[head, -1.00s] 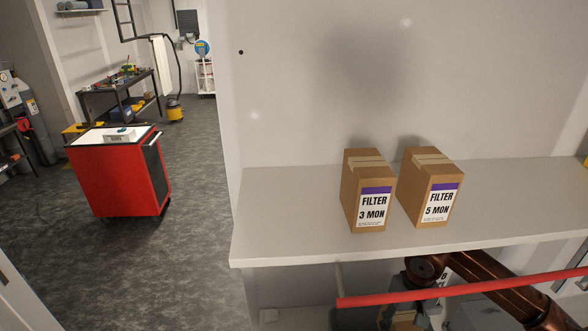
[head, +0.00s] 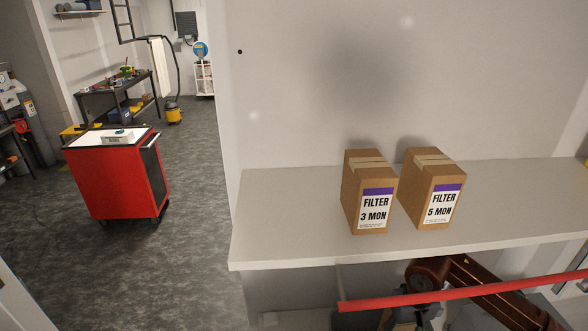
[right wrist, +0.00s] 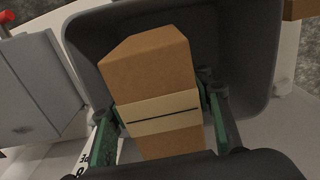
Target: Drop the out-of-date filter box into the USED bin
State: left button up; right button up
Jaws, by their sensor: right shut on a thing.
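My right gripper (right wrist: 162,118) is shut on a brown cardboard filter box (right wrist: 150,75) with a pale tape strip, its green pads on both sides. The held box is over or inside the mouth of a dark grey bin (right wrist: 240,45); its exact depth is unclear. No USED marking on the bin is readable, nor the held box's date. In the head view my right arm is below the shelf. Two filter boxes stand upright on the shelf: FILTER 3 MON (head: 368,190) and FILTER 5 MON (head: 431,188). My left gripper is not in view.
The white shelf (head: 280,220) is clear left of the boxes. A red bar (head: 460,290) crosses in front below it. A light grey container (right wrist: 35,85) is beside the bin. A red cart (head: 115,180) stands on open floor at left.

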jog(key=shift+d+f, duration=0.15)
jog(key=o, duration=1.4)
